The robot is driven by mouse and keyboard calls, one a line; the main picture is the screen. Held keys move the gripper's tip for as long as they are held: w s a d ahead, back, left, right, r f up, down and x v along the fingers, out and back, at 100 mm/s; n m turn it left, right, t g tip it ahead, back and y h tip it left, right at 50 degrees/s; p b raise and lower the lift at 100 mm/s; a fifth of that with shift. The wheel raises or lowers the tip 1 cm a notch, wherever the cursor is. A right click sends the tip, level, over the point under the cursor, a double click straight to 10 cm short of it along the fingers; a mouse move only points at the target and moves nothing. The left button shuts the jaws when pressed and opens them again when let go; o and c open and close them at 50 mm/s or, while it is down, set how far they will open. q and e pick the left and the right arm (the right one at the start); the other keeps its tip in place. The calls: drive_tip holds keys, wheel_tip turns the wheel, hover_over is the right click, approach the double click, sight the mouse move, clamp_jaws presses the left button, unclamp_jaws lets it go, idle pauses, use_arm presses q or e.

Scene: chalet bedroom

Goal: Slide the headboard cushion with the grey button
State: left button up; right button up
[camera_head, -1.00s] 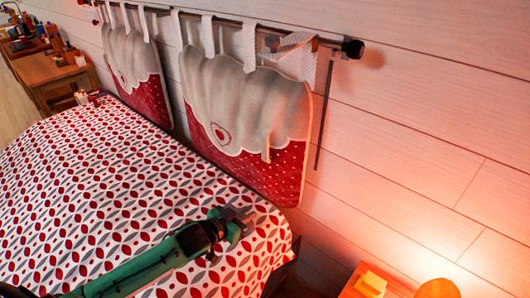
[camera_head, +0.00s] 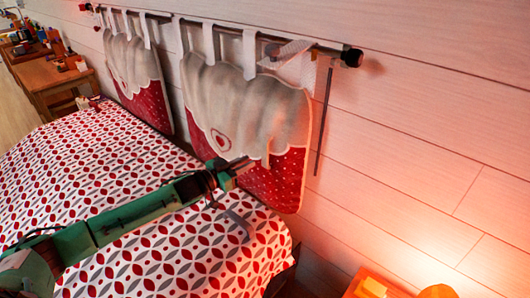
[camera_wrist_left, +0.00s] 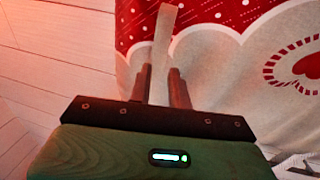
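Two hanging cushions with pale scalloped tops and red dotted lower parts hang by loops from a rod. The near cushion (camera_head: 245,105) has a heart patch (camera_head: 221,140) and a cream strap (camera_head: 266,150) on its front. The far cushion (camera_head: 135,70) hangs further left. I cannot make out a grey button. My left gripper (camera_head: 240,165) is in front of the near cushion's lower part. In the left wrist view its fingers (camera_wrist_left: 160,82) are apart, with the strap (camera_wrist_left: 164,40) between them; I cannot tell whether they touch it. My right gripper is not in view.
The bed with a red and grey patterned cover (camera_head: 90,170) lies below my left arm. The rod (camera_head: 300,45) ends in a dark knob (camera_head: 351,57). A lit bedside table stands at the lower right, and a wooden desk (camera_head: 55,75) at the far left.

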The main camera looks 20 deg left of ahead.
sight(265, 163)
use_arm(q)
drive_tip(key=p+x, duration=0.1)
drive_tip(key=x, duration=0.6)
drive_tip(key=shift+w+d, duration=0.2)
drive_tip(key=shift+w, duration=0.05)
drive_tip(key=shift+w+d, duration=0.2)
drive_tip(key=shift+w, duration=0.1)
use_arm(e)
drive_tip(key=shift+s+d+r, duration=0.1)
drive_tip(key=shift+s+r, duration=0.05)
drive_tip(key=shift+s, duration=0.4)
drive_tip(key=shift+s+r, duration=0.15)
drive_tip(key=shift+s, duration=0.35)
use_arm(q)
clamp_jaws()
